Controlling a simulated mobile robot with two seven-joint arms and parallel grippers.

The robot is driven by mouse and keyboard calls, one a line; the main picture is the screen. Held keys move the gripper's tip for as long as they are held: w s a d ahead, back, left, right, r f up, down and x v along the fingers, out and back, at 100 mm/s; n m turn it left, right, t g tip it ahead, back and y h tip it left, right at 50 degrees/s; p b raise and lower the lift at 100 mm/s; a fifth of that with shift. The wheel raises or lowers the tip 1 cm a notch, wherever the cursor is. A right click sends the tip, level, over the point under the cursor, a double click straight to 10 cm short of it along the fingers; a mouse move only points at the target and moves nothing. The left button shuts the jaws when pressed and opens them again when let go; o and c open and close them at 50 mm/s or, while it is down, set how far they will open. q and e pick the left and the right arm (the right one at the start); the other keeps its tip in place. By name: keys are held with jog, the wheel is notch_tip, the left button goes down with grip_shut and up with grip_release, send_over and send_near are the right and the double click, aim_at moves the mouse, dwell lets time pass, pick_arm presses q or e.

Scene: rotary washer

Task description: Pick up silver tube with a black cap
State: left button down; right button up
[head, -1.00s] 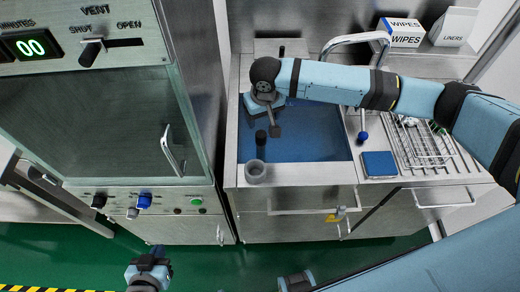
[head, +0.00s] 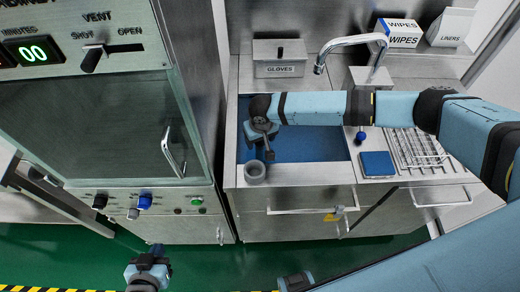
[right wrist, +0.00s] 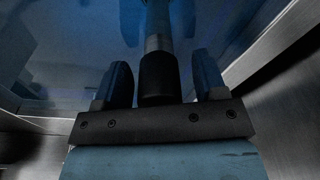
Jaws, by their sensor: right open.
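The silver tube (right wrist: 158,42) with a black cap (right wrist: 158,78) shows in the right wrist view, in front of the blue sink floor. Its black cap end lies between the two fingers of my right gripper (right wrist: 162,78), with a gap on each side. The gripper is open around the cap and not closed on it. In the head view my right gripper (head: 262,154) is low over the front left of the sink, and it hides the tube there. My left gripper (head: 148,270) is at the bottom of the head view, over the floor, far from the tube. Its fingers are unclear.
The blue-bottomed sink (head: 310,146) has steel walls close to my right gripper. A grey cup (head: 255,173) stands on its front rim. A faucet (head: 350,40) arches behind my right arm. A sponge (head: 377,164) and wire rack (head: 415,150) are at right; a gloves box (head: 279,58) is behind.

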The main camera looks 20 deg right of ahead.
grip_shut()
